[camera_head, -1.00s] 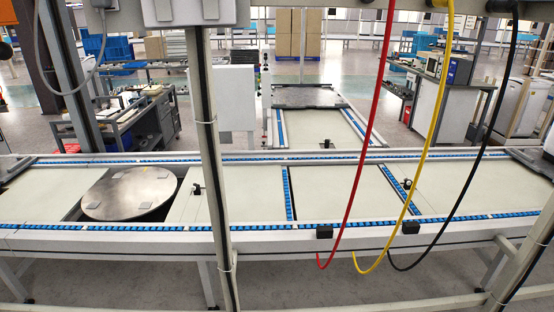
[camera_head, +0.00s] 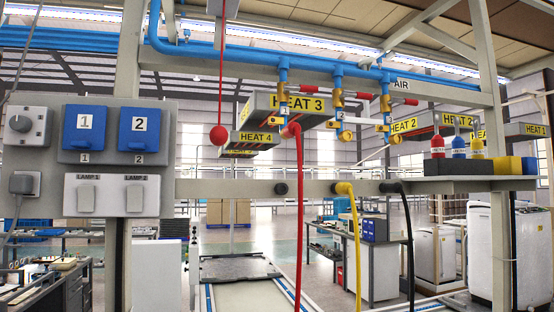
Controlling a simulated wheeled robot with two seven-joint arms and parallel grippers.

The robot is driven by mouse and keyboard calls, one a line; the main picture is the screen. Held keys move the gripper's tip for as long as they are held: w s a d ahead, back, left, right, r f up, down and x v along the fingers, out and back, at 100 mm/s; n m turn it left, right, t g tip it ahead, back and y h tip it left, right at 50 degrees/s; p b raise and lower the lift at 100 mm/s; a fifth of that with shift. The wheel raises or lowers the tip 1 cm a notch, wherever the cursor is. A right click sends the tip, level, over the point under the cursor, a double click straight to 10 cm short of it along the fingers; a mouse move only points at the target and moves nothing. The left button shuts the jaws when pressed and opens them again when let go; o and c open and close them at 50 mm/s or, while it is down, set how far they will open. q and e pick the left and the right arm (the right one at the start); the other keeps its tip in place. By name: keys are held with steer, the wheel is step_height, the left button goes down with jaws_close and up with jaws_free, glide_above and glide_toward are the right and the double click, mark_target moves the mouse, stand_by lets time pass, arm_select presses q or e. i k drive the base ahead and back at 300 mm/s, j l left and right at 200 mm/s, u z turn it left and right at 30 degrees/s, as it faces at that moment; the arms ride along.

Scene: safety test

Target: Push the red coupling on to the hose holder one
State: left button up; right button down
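The red hose (camera_head: 298,220) rises from the bottom of the view to its upper end (camera_head: 291,129), just below the first blue air drop pipe with brass fittings (camera_head: 283,100). Its coupling is too small to make out clearly, and I cannot tell whether it is fixed to the pipe. A dark round hose holder (camera_head: 281,188) sits on the grey crossbar, just left of the red hose, with no hose on it. The yellow hose (camera_head: 354,225) and black hose (camera_head: 408,225) end at the two holders to its right. Neither gripper is in view.
A panel with switches and sockets (camera_head: 88,155) stands left. A red ball (camera_head: 219,135) hangs on a cord. Heater boxes (camera_head: 290,106) hang behind the pipes. A shelf (camera_head: 475,184) with small bottles is at right. The grey crossbar (camera_head: 235,188) runs across.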

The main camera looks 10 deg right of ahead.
mark_target(289, 130)
steer(key=i+j, duration=1.15)
steer(key=z, duration=1.75)
